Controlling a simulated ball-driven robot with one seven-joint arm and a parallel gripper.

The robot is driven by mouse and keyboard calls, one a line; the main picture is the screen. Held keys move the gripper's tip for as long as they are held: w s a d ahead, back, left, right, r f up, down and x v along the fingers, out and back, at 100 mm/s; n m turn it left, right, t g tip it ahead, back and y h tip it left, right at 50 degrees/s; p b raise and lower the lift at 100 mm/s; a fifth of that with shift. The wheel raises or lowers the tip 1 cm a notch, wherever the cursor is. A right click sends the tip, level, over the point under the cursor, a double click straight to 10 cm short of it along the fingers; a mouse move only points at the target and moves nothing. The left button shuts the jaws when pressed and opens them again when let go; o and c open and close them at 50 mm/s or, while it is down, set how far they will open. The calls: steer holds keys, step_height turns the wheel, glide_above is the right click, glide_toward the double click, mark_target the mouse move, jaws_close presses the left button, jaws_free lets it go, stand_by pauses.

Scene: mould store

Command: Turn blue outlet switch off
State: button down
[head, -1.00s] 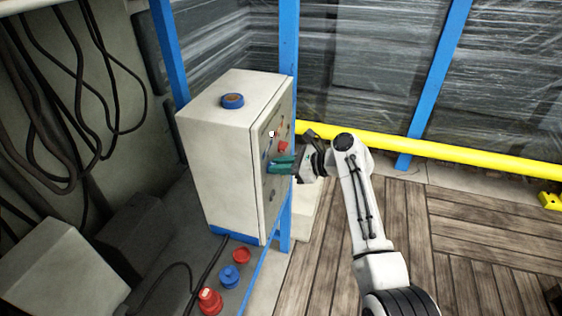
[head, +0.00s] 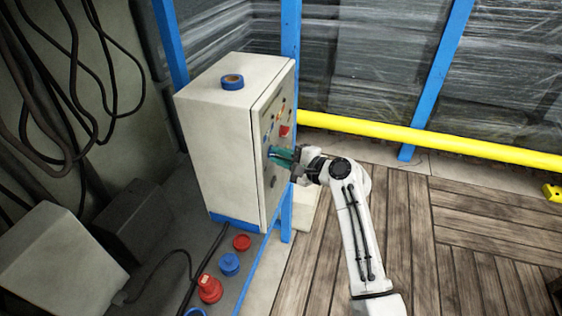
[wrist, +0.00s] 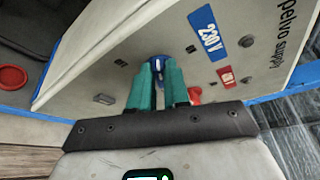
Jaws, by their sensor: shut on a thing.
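The blue outlet switch (wrist: 158,63) is a small rounded blue knob on the pale panel of the cabinet (head: 222,150). In the wrist view it sits between the green fingertips of my gripper (wrist: 158,72), which are shut on it. A blue "230 V" label (wrist: 208,26) is on the panel to the right of the switch. I cannot tell the switch's exact angle.
A red switch (wrist: 195,94) is close beside my right finger; it shows above my gripper in the head view (head: 285,131). A blue roll (head: 232,82) lies on the cabinet. Red and blue fittings (head: 229,264) stand below.

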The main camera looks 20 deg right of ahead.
steer(key=n+b, duration=0.2)
steer(key=b, duration=0.1)
steer(key=f+n+t+b, duration=0.1)
steer(key=n+b, duration=0.1)
steer(key=b, duration=0.2)
steer(key=shift+s+f+y, duration=0.1)
steer(key=shift+s+y, duration=0.05)
steer(key=shift+y, duration=0.15)
steer(key=shift+t, duration=0.3)
steer(key=c, duration=1.1)
jaws_free()
steer(key=v, duration=1)
steer(key=shift+s, duration=0.35)
steer(key=shift+d, duration=0.1)
